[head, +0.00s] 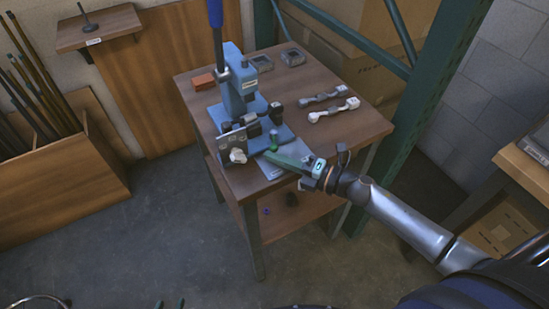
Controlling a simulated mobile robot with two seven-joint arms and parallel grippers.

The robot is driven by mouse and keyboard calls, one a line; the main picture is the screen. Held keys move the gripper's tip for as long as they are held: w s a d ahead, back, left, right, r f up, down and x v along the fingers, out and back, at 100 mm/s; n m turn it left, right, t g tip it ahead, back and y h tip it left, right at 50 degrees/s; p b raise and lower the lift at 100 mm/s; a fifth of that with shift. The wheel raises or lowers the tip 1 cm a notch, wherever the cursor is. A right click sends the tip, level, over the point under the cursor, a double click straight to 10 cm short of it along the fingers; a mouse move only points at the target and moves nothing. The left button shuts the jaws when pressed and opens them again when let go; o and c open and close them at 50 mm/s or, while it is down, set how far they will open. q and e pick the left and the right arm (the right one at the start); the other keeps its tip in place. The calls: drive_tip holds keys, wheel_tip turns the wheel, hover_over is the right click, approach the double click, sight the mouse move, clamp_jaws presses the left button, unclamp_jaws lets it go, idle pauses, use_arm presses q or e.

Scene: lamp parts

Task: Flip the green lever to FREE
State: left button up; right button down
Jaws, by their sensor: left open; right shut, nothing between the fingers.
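A small bright green piece (273,140), which looks like the green lever, stands at the front of the blue press (241,88) on the wooden table. Its setting and any FREE marking are too small to read. My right gripper (269,154) reaches in from the right, shut and empty. Its dark green fingers point left, with the tips just below the green lever; I cannot tell whether they touch it. Only the two fingertips of my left gripper (170,304) show at the bottom edge, apart and empty, far from the table.
A pale plate (268,168) lies under my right fingers. The press's blue handle (215,12) rises high. A green rack post (398,135) stands right of the table.

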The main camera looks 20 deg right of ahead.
sight(294, 154)
drive_tip(key=shift+d+n+g+y, duration=0.35)
drive_tip(key=shift+n+g+y, duration=0.05)
drive_tip(key=shift+n+y, duration=0.1)
drive_tip(key=shift+s+d+b, duration=0.15)
drive_tip(key=shift+d+b, duration=0.15)
drive_tip(key=shift+b, duration=0.1)
drive_tip(key=shift+d, duration=0.1)
drive_tip(key=shift+d+b, duration=0.3)
drive_tip(key=shift+d, duration=0.6)
drive_tip(key=shift+w+d, duration=0.2)
drive_tip(key=shift+d, duration=0.6)
drive_tip(key=shift+a, duration=0.1)
drive_tip(key=shift+s+f, duration=0.1)
